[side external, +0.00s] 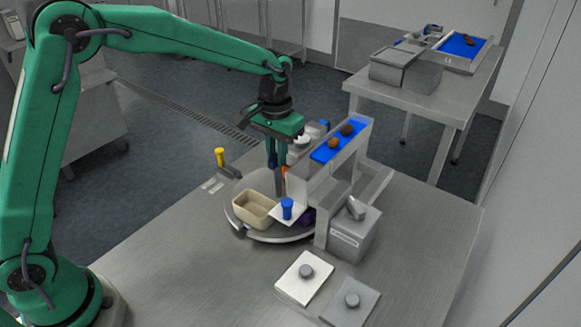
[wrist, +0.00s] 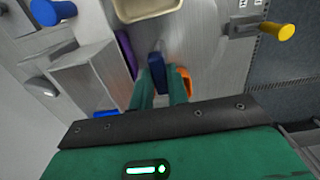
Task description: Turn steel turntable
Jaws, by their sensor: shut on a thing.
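The steel turntable (side external: 268,237) is a round grey plate on the steel table, partly hidden by what stands on it; part of its surface shows in the wrist view (wrist: 203,60). A beige tray (side external: 248,219) sits at its front left, and its edge shows in the wrist view (wrist: 147,17). My gripper (side external: 279,193) points down over the turntable. In the wrist view my gripper (wrist: 159,92) is shut on a dark blue upright piece (wrist: 157,70). An orange piece (wrist: 183,82) and a purple piece (wrist: 127,54) lie on either side.
A yellow-knobbed lever (side external: 220,157) is left of the turntable. A raised blue belt (side external: 325,152) with brown dates and a grey box (side external: 354,235) stand close on the right. The table's front left is clear.

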